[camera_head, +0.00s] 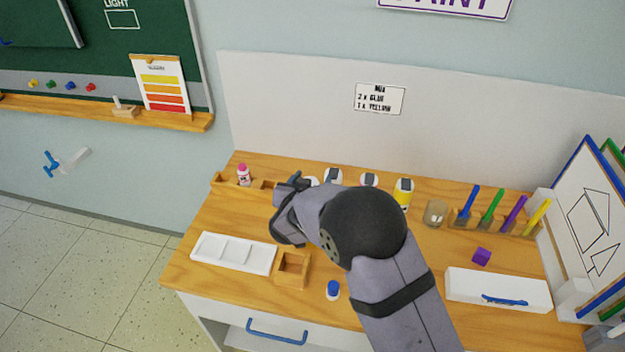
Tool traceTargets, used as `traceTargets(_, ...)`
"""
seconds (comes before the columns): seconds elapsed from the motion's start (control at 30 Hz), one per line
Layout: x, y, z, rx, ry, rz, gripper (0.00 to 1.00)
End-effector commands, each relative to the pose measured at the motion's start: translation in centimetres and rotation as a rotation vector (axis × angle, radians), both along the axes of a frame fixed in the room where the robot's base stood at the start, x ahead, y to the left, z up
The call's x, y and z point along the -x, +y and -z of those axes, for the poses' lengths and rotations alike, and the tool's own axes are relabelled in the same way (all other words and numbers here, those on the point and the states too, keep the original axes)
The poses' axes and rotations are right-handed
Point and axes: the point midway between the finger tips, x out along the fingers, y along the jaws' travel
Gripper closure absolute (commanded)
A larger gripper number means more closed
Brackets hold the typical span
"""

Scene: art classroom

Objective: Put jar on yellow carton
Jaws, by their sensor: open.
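My gripper (284,187) is at the back left of the table, just right of a wooden holder, with its jaws open. My arm hides part of the table behind it. A small clear beige jar (435,213) stands right of centre at the back. I cannot tell which jar the task means. A yellow and white container with a dark top (403,194) stands left of the clear jar. I cannot tell whether it is a carton, and no other yellow carton is clear.
A wooden holder (217,183) with a pink bottle (244,175) is at the back left. White containers (369,180) stand behind my arm.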

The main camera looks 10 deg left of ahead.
Motion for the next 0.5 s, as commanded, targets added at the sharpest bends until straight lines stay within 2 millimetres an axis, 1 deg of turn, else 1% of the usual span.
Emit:
traceTargets(0.17,2.1,0.1,-0.8,-0.001,-0.001,-0.004,0.44)
traceTargets(0.5,7.6,0.1,-3.1,-0.001,-0.002,-0.004,0.44)
